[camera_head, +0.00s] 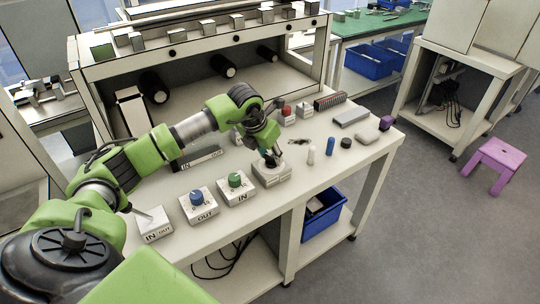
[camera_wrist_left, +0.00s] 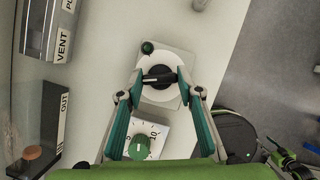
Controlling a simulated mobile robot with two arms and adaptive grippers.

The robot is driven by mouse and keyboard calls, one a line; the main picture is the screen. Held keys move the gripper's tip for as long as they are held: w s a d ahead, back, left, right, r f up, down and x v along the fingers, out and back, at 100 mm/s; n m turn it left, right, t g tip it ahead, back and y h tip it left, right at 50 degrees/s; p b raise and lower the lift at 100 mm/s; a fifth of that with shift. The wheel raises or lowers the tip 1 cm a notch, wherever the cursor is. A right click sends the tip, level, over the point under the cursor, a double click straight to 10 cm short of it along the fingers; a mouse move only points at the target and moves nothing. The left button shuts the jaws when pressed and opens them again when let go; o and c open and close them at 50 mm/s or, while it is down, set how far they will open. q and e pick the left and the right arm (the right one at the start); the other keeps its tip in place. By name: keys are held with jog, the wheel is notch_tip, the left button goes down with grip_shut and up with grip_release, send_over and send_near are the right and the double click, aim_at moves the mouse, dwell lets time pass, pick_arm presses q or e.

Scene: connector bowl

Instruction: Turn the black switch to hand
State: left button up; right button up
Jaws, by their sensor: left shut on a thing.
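The same box (camera_head: 272,175) shows in the head view near the front edge of the bench, below my left gripper (camera_head: 269,157). In the left wrist view the fingertips of my left gripper (camera_wrist_left: 160,82) are on either side of the switch, shut on its black handle. The markings around the dial are too small to read.
A green-knob box (camera_head: 236,187) marked IN, a blue-knob box (camera_head: 198,205) marked OUT and a lever box (camera_head: 153,226) stand to the left.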

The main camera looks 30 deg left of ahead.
pick_arm(q)
jog(key=n+y+b, duration=0.1)
jog(key=n+y, duration=0.1)
jog(key=n, duration=0.2)
jog(key=shift+d+n+b, duration=0.15)
jog(key=shift+n+b, duration=0.15)
jog(key=shift+n, duration=0.1)
dwell(0.4)
jog(key=o, duration=1.1)
jog(key=shift+r, duration=0.1)
jog(key=v, duration=1.2)
jog(key=shift+w, duration=0.15)
